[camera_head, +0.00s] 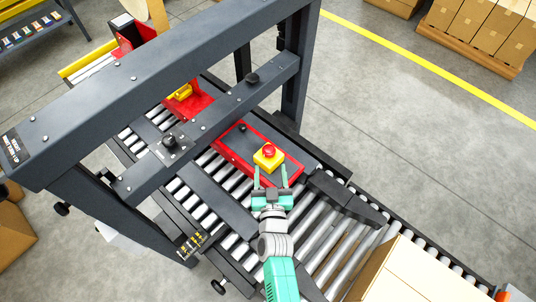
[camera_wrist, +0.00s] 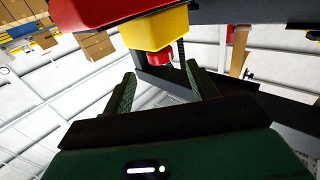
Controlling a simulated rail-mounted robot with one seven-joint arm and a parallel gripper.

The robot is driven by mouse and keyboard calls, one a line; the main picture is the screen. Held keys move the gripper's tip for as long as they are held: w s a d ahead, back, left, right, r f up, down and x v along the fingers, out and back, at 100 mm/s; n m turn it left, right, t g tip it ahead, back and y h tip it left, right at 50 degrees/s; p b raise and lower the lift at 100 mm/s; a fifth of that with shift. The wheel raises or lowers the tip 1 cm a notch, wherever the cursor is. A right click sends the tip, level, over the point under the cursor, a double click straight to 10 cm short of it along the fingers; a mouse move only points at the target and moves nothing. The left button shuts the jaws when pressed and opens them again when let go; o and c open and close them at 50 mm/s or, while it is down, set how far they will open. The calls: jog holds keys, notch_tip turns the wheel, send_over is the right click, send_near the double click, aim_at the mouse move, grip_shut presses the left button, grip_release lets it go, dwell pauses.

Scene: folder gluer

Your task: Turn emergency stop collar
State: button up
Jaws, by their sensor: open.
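The emergency stop is a red mushroom button (camera_head: 268,150) on a yellow box (camera_head: 269,161), mounted on a red-edged dark panel (camera_head: 233,146) above the rollers. In the wrist view the yellow box (camera_wrist: 155,28) hangs from the top with the red button (camera_wrist: 160,57) below it. My gripper (camera_head: 270,179) is open and empty, with its fingers pointing at the button. In the wrist view the fingertips (camera_wrist: 160,80) stand to either side of the button, slightly short of it. I see no contact. The collar cannot be told apart from the button.
A dark gantry frame (camera_head: 170,90) with a crossbar (camera_head: 225,112) stands just beyond the panel. Rollers (camera_head: 320,235) run beneath my arm. A cardboard box (camera_head: 405,275) sits at lower right. Stacked cartons (camera_head: 485,35) stand at upper right. The grey floor at right is clear.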

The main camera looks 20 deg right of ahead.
aim_at(269, 156)
jog(key=b+x, duration=0.2)
jog(key=x, duration=0.6)
jog(key=c, duration=1)
